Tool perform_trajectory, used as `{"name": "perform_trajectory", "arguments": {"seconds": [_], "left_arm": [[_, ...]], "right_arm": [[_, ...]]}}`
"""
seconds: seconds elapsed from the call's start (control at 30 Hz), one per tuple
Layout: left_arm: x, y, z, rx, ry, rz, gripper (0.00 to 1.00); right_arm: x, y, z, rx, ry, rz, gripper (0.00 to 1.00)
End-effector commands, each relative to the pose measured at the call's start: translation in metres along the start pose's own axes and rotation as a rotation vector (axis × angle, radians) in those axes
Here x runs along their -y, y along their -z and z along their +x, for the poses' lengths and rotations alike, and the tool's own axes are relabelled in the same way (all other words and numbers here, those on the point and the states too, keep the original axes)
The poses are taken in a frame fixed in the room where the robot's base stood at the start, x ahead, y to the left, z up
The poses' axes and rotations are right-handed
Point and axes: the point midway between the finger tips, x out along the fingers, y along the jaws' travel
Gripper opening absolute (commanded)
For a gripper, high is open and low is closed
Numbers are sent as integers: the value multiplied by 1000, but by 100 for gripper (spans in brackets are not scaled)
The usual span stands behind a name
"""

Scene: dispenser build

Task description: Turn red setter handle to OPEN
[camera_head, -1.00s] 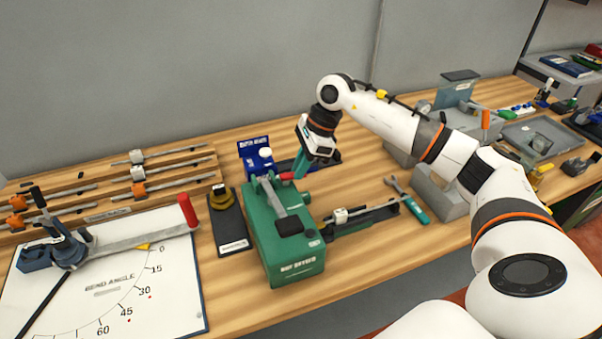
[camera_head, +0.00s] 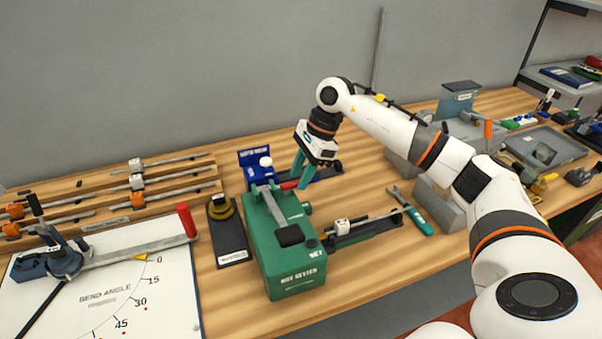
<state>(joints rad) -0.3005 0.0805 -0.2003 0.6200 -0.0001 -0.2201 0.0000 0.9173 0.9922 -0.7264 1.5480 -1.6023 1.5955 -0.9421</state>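The green setter box (camera_head: 290,262) stands on the bench in the middle, with a grey metal lever along its top. The red setter handle (camera_head: 289,185) points right from the far end of that lever, over the back of the box. My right gripper (camera_head: 302,182) comes down from above with teal fingers at the outer end of the red handle. The fingers partly overlap the handle. I cannot tell whether they are closed on it or only beside it. No OPEN marking is readable. My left gripper is not in view.
A blue fixture (camera_head: 258,172) stands behind the box. A black stand with a yellow knob (camera_head: 222,207) is at its left, near the bend-angle board (camera_head: 120,295). A rail fixture (camera_head: 365,228) and a teal-handled wrench (camera_head: 416,220) lie at its right.

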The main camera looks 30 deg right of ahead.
Motion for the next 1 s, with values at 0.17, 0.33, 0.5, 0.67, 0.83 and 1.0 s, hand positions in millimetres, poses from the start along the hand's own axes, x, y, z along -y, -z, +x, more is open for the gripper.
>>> {"name": "perform_trajectory", "arguments": {"seconds": [0.17,0.33,0.5,0.67,0.83,1.0], "left_arm": [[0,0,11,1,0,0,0],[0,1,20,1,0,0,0],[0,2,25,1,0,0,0],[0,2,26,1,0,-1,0],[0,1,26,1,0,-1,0],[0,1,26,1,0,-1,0]], "right_arm": [[-1,-1,-26,0,-6,0,36],[-1,-1,-64,-2,-7,-1,36],[0,0,-95,-1,-5,-1,36],[0,0,-112,-1,-2,-1,36],[0,0,-117,-1,-1,-1,36],[0,0,-117,-1,0,-1,36]]}}
